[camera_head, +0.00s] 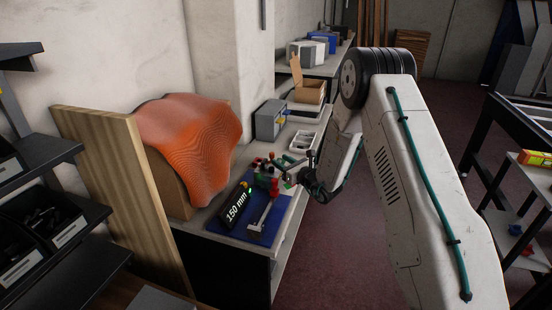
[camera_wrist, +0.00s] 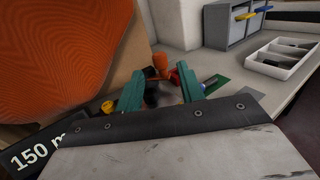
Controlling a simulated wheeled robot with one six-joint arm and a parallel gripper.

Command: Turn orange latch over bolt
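My gripper (camera_head: 291,180) is beside a cluster of small red, green and dark parts (camera_head: 268,178) on the blue mat (camera_head: 246,237). In the wrist view its two green fingers (camera_wrist: 160,80) stand apart. A small upright orange part (camera_wrist: 161,62), possibly the orange latch, shows just beyond and between the fingertips. A dark round part (camera_wrist: 152,97) lies between the fingers, lower down; I cannot tell if either finger touches it. The bolt cannot be made out for certain. The lower parts of the cluster are hidden behind the gripper.
A large orange ribbed sheet (camera_head: 193,135) drapes over a form to the left. A white tray (camera_wrist: 283,58) and a grey drawer box (camera_wrist: 234,22) are farther back. Red floor lies open to the right.

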